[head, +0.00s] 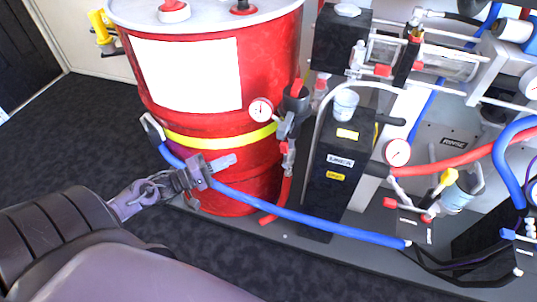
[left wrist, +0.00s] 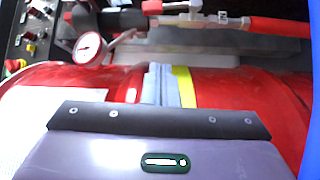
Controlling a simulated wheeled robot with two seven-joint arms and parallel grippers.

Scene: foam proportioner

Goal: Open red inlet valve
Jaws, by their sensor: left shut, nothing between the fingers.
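My left gripper (head: 228,162) is shut and empty in front of the red drum's lower half, with its fingertips pointing right. In the left wrist view its grey fingers (left wrist: 160,85) lie together in front of the drum. To the right of the fingertips, a valve with a small red handle (head: 285,148) sits above a short red hose (head: 284,190). This handle (left wrist: 151,7) also shows at the top of the left wrist view. A gap separates the gripper from it. Another red handle (head: 297,87) sits higher on the same fitting. I cannot tell which is the inlet valve.
The red drum (head: 220,125) has a white label and a yellow band. A pressure gauge (head: 261,110) is beside the fitting. A blue hose (head: 300,217) crosses in front of the drum near my gripper. A black cabinet (head: 340,180) stands right. Dark floor is open at left.

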